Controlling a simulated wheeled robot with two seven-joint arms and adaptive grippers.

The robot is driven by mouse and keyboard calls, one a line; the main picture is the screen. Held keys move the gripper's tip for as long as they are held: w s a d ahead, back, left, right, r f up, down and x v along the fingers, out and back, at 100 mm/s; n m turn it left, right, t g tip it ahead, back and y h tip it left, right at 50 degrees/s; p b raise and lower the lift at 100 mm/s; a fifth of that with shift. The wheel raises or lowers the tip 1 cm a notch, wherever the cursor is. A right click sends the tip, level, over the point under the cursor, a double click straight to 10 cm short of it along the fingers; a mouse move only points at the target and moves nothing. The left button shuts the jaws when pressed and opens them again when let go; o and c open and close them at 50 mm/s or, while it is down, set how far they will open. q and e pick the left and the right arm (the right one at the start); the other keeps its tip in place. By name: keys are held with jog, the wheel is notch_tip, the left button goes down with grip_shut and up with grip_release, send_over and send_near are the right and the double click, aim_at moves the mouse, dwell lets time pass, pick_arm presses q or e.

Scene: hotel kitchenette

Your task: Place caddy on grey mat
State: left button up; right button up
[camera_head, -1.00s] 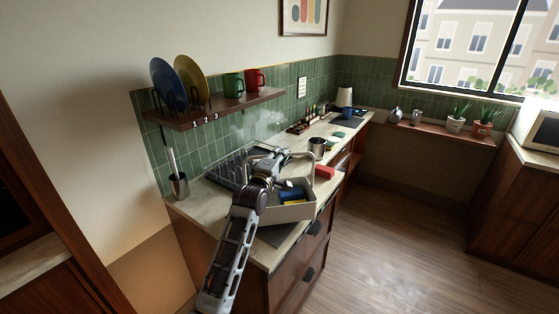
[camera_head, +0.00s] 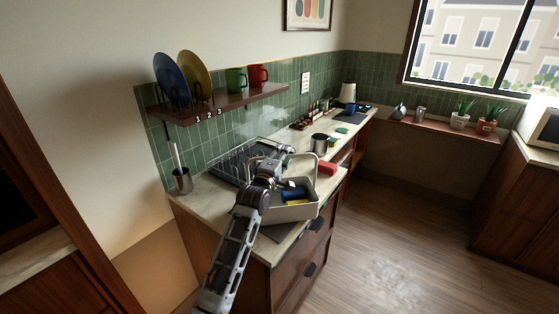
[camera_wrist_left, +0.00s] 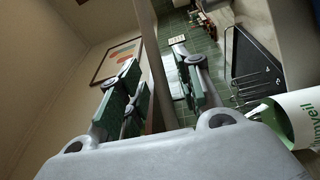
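The pale caddy (camera_head: 292,213) stands near the front end of the counter. It holds a blue item (camera_head: 291,193), a yellow item and a white bottle with green printing (camera_wrist_left: 300,118), seen in the left wrist view. The grey mat (camera_head: 274,234) lies at the counter's front end, partly hidden by the caddy and my arm. My left gripper (camera_head: 285,150) is at the top of the caddy's raised handle (camera_head: 313,165). In the wrist view a pale bar, apparently the handle (camera_wrist_left: 158,85), runs between its spread fingers, with a gap beside the right finger. My right gripper is not in view.
A dark dish rack (camera_head: 240,163) stands behind the caddy, against the tiled wall. A metal pot (camera_head: 320,143) and a red block (camera_head: 327,168) are beyond the caddy. A utensil holder (camera_head: 182,180) is at the left. A shelf (camera_head: 220,103) with plates and mugs hangs above.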

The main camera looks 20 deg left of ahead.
pick_arm(q)
jog(key=shift+s, duration=0.1)
jog(key=s+a+f+b, duration=0.1)
jog(key=s, duration=1)
jog(key=shift+s+a, duration=0.15)
jog(key=shift+s, duration=0.15)
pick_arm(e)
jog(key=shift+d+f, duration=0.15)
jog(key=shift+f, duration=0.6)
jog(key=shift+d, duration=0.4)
pick_arm(q)
jog(key=shift+a, duration=0.1)
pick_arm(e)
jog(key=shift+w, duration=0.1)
